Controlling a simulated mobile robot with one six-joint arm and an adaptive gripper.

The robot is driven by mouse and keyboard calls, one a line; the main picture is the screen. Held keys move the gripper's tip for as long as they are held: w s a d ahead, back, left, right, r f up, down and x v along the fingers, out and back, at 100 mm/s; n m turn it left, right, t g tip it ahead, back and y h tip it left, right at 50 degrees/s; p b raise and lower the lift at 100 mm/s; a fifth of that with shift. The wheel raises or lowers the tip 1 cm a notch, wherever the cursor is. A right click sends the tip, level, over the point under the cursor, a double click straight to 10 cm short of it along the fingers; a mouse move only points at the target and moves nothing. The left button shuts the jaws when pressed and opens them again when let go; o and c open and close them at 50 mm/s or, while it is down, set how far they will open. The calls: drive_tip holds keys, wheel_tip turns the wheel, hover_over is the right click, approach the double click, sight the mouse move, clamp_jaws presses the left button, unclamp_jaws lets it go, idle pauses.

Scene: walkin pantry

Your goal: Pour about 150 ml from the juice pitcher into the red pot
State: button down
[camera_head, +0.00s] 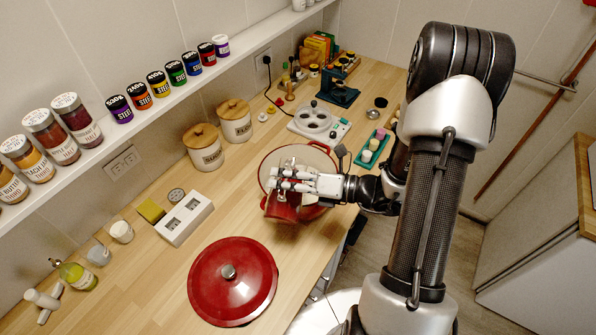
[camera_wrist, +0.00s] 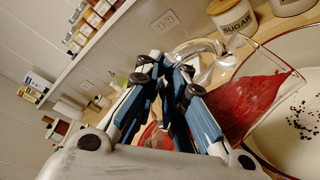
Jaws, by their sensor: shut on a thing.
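The glass juice pitcher (camera_wrist: 262,92) holds red juice and is steeply tilted, with its mouth toward the red pot (camera_head: 316,153). My gripper (camera_head: 283,180) is shut on the pitcher's handle, above the near left side of the pot. In the wrist view, the pot's pale inside (camera_wrist: 302,152) shows at the right, beside the pitcher's mouth. Dark red drops show against it; I cannot tell which are in the air. In the head view my gripper hides much of the pitcher. The juice level in the pot is not clear.
A red lid (camera_head: 230,283) lies on the counter in front of the pot. A white switch box (camera_head: 184,218) and canisters (camera_head: 203,146) stand to the left. A white burner plate (camera_head: 318,122) and a green tray (camera_head: 373,148) are behind. Bare counter lies left of the pot.

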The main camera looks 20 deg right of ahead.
sight(281, 194)
drive_tip(key=shift+w+d+r+m+p, duration=0.1)
drive_tip(key=shift+w+d+m+p, duration=0.4)
drive_tip(key=shift+p, duration=0.25)
idle(1.1)
drive_tip(key=shift+d+p, duration=0.1)
drive_tip(key=shift+p, duration=0.2)
drive_tip(key=shift+w+d+m+p, duration=0.3)
drive_tip(key=shift+d+m+p, duration=0.05)
drive_tip(key=shift+m+p, duration=0.3)
idle(1.4)
drive_tip(key=shift+s+a+n+b, duration=0.2)
drive_tip(key=shift+n+b, duration=0.05)
drive_tip(key=shift+b, duration=0.3)
drive_tip(key=s+a+n+b, duration=0.2)
drive_tip(key=b, duration=0.1)
drive_tip(key=s+a+n+b, duration=0.1)
drive_tip(key=shift+s+f+b, duration=0.25)
drive_tip(key=shift+s+b, duration=0.05)
drive_tip(key=shift+s, duration=0.1)
drive_tip(key=shift+r+n, duration=0.45)
drive_tip(key=shift+n, duration=0.05)
drive_tip(key=shift+s+a+r+n+t, duration=0.15)
drive_tip(key=shift+s+r+n+t, duration=0.1)
drive_tip(key=shift+r+n+t, duration=0.3)
drive_tip(key=shift+f, duration=0.1)
